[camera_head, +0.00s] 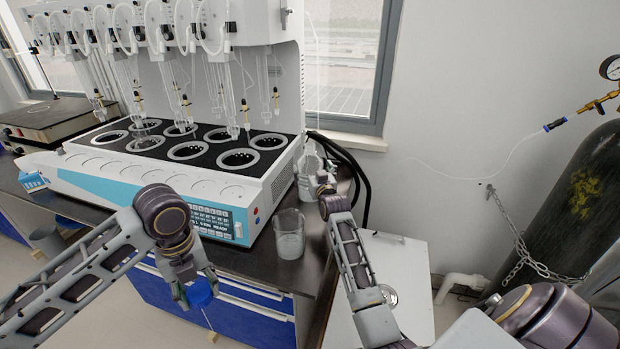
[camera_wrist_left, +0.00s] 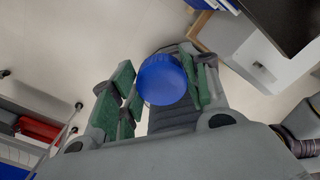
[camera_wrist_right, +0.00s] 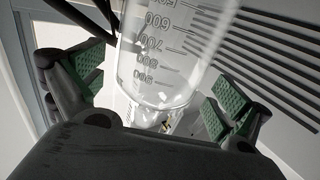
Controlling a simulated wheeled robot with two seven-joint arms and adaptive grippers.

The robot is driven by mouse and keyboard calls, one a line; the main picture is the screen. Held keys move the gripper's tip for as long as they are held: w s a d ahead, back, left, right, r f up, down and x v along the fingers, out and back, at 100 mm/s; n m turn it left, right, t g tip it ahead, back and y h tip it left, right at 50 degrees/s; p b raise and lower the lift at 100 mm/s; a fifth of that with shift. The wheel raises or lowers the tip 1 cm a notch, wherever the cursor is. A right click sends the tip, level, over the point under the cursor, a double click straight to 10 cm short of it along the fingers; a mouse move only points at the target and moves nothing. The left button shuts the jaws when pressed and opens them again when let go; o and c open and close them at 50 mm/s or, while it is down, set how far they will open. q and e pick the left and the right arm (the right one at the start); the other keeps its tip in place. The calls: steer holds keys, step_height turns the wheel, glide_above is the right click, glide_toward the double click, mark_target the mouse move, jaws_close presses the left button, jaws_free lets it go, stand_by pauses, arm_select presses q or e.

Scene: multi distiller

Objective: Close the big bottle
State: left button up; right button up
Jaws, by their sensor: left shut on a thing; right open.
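A blue cap (camera_head: 200,292) is in my left gripper (camera_head: 190,283), in front of the bench and above the floor. In the left wrist view the cap (camera_wrist_left: 162,80) sits between the green finger pads. A clear bottle (camera_head: 307,180) stands on the bench to the right of the white machine, partly hidden by my right gripper (camera_head: 324,182). In the right wrist view the graduated bottle (camera_wrist_right: 165,50) lies between the open, spread fingers, which appear apart from it. Its mouth cannot be made out clearly.
A glass beaker (camera_head: 289,238) stands near the bench's front edge, between my arms. The distiller (camera_head: 255,205) fills the bench to the left, with hanging glassware above. Black hoses (camera_head: 345,160) run behind the bottle. A gas cylinder (camera_head: 560,200) stands at the right.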

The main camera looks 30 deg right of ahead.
steer(key=shift+w+d+f, duration=0.15)
steer(key=shift+w, duration=0.2)
steer(key=shift+w+d+f, duration=0.1)
steer(key=shift+w, duration=0.25)
steer(key=shift+x, duration=0.95)
steer(key=c, duration=1.5)
steer(key=shift+r, duration=0.2)
steer(key=shift+c, duration=0.6)
